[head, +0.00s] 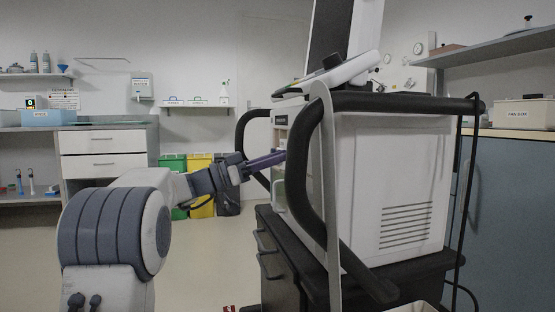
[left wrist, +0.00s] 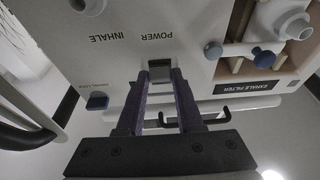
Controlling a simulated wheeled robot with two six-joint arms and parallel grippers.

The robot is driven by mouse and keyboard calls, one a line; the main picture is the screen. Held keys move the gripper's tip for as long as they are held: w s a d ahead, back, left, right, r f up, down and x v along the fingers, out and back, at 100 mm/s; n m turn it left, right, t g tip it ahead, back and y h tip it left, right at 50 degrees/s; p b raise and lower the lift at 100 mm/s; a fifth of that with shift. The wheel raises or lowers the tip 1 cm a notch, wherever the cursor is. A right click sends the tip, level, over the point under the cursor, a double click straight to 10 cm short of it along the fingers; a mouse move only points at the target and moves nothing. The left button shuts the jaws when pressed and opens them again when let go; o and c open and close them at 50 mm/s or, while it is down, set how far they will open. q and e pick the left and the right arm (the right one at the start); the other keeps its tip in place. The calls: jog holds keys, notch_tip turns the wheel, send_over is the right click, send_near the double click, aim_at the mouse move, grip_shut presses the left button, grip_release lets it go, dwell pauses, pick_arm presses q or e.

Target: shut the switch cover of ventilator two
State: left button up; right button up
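The ventilator (head: 385,190) stands on a dark cart at the right of the head view, its side towards me. Its front panel fills the left wrist view upside down. Under the POWER label is a small grey switch fitting (left wrist: 160,65); whether its cover is up or down cannot be told. My left gripper (head: 278,158) reaches the panel. In the left wrist view its two purple fingers (left wrist: 161,80) are apart, tips at either side of the switch fitting's lower part. Contact is unclear. My right gripper is not in view.
A blue knob (left wrist: 97,101) and the exhale filter bay (left wrist: 252,87) flank the switch area. Black handle bars (head: 300,165) curve around the ventilator's front, close to my left gripper. Coloured bins (head: 200,180) stand by the back wall. The floor at left is clear.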

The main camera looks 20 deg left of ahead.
pick_arm(q)
jog(key=o, duration=0.4)
jog(key=shift+c, duration=0.2)
jog(key=p+v, duration=0.3)
jog(key=v, duration=0.7)
jog(key=shift+a, duration=0.2)
jog(key=shift+s+f, duration=0.1)
